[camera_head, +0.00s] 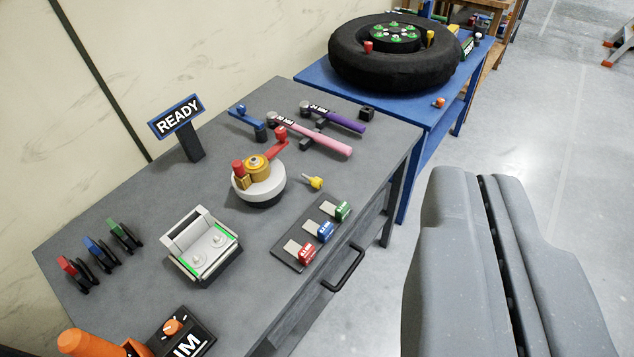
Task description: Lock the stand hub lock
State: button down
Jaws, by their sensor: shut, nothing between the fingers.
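A round white stand (263,190) with a brass hub (257,168) on top is on the grey workbench. A red lever (272,147) with a red knob lies beside the hub, pointing up and right. A second red-topped piece stands at the hub's left. I cannot tell for certain which of these is the hub lock, or whether it is locked. My gripper (487,182) fills the lower right, its two grey fingers shut with a thin dark gap and nothing held. It appears over the floor right of the bench, apart from the stand.
The grey workbench (90,215) also holds a READY sign (177,117), torque wrenches (310,133), a tray of coloured tags (288,260) and a white clamp box (203,247). A tyre (395,75) lies on the blue table (440,122) behind. Open floor is at right.

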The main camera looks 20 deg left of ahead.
aim_at(316, 181)
jog(key=i, duration=0.85)
jog(key=z, duration=0.05)
